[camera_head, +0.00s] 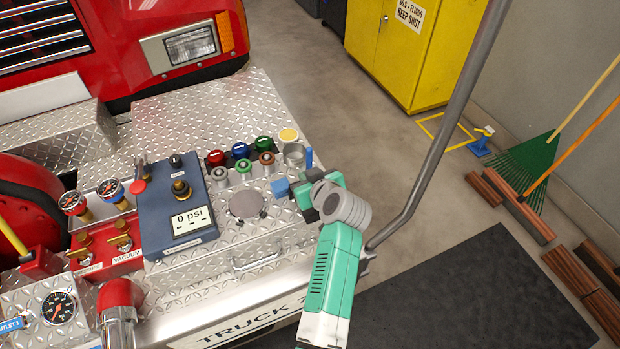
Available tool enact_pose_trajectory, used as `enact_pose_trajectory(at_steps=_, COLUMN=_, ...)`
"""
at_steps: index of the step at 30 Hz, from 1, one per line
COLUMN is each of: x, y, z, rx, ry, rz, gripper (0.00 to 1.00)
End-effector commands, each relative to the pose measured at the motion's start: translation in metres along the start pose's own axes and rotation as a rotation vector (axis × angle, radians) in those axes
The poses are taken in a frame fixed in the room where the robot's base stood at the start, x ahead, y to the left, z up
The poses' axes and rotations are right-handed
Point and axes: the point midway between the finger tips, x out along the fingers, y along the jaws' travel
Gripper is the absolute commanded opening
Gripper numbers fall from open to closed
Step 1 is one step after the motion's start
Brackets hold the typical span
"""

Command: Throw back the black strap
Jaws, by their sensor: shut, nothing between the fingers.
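My gripper (299,195) is over the right part of the bumper's diamond-plate deck (205,254), to the right of a round metal lid (247,204). It is shut and empty. My teal arm comes up from the lower edge and hides part of the deck's right end. I cannot make out a black strap for certain. A dark patch shows beside the gripper, and I cannot tell whether it is strap or gripper. A small blue piece (280,188) shows at the fingertips; I cannot tell what it belongs to.
Several coloured caps, a red one (216,158) among them, and a metal cup (294,155) stand behind the gripper. A blue gauge box (176,208) reading 0 psi is left. A slanted grey pole (447,125) rises close on the right. A metal handle (258,262) is in front.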

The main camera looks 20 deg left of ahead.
Motion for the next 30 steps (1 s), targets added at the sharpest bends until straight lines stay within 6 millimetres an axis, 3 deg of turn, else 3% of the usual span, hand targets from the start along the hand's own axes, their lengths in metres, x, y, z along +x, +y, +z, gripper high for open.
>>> enact_pose_trajectory(at_steps=3, x=0.007, y=0.001, z=-0.03, rx=-0.005, ry=0.004, rz=0.002, gripper=0.0)
enact_pose_trajectory(at_steps=9, x=-0.052, y=0.002, z=-0.02, rx=0.001, ry=0.001, rz=0.004, gripper=0.0)
enact_pose_trajectory(at_steps=15, x=-0.085, y=0.001, z=-0.015, rx=0.0, ry=0.0, rz=0.002, gripper=0.0)
enact_pose_trajectory(at_steps=30, x=-0.098, y=0.003, z=-0.02, rx=-0.002, ry=0.011, rz=0.019, gripper=0.0)
